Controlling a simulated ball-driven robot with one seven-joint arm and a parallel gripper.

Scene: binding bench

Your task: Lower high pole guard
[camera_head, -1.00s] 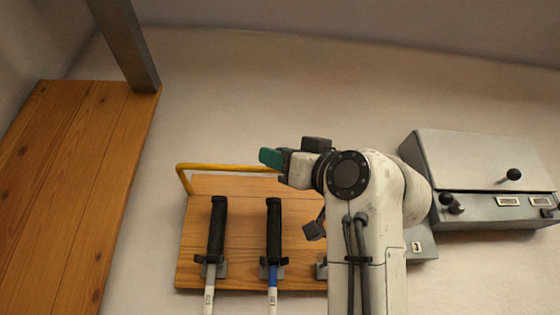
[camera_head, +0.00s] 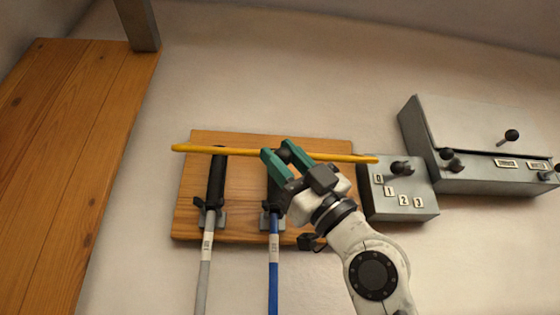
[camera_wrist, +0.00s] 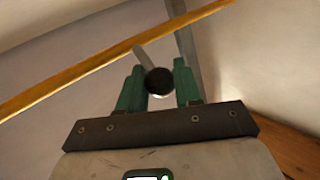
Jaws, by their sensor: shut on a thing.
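The yellow guard bar (camera_head: 230,151) runs nearly level across the upper part of the wooden board (camera_head: 245,180), in front of the black handles. It also crosses the wrist view (camera_wrist: 70,73) at a slant behind my fingers. My gripper (camera_head: 280,157) has green fingers shut on a round black knob (camera_wrist: 158,81), which has a short grey stem pointing towards the bar. Whether the stem joins the bar is not clear. The left black handle (camera_head: 216,182) and the middle one (camera_head: 273,192) stand upright below the bar; my gripper partly covers the middle one.
A grey box with number plates (camera_head: 404,202) stands just right of the board, near the bar's right end. A larger grey cabinet (camera_head: 470,130) with black knobs is further right. A wooden surface (camera_head: 60,150) and a grey post (camera_head: 138,22) are at left.

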